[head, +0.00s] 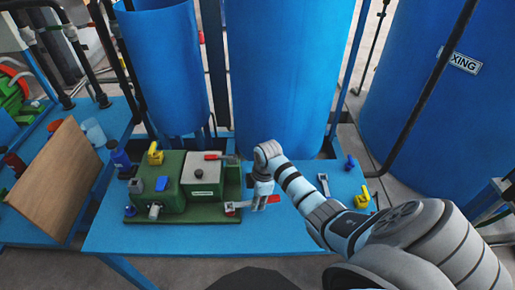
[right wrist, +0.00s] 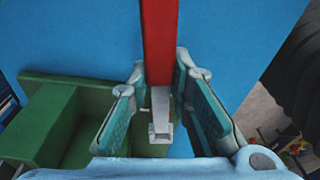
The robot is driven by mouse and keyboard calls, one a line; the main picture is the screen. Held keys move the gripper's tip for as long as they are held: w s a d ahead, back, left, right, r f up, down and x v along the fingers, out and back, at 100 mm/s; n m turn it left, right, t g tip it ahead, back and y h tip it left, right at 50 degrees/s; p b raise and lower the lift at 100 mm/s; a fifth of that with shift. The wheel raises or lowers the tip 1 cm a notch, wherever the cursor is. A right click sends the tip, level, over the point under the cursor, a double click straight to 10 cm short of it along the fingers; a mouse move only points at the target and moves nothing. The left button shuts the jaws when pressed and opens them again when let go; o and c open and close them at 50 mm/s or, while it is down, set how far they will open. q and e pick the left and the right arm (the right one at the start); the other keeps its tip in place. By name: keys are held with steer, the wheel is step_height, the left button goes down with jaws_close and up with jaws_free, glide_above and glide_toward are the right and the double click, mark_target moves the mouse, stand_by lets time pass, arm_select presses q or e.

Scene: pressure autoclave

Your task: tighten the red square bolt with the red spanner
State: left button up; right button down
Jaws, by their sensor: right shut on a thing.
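The red spanner (head: 273,199) is held low over the blue table, right of the green machine (head: 185,215). Its red handle (right wrist: 160,40) and grey metal part (right wrist: 160,105) show in the right wrist view. My right gripper (head: 262,188) is shut on the spanner; its two fingers (right wrist: 160,78) lie on either side of it. A small red piece (head: 230,208), seemingly the red square bolt, is at the machine's front right corner. My left gripper is not in view.
A grey tool (head: 323,184), a blue-ended one (head: 350,164) and a yellow piece (head: 362,200) are on the table's right. Large blue tanks (head: 285,75) stand behind. A brown board (head: 55,180) leans at left. The table's front strip (head: 200,243) is clear.

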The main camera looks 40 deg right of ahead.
steer(key=shift+f+b, duration=0.75)
steer(key=shift+f, duration=0.55)
steer(key=c, duration=1.4)
jaws_free()
steer(key=shift+r, duration=0.15)
steer(key=r, duration=0.4)
steer(key=d+r, duration=0.1)
steer(key=r, duration=0.6)
steer(key=shift+s+d+r, duration=0.15)
steer(key=shift+s+r, duration=0.2)
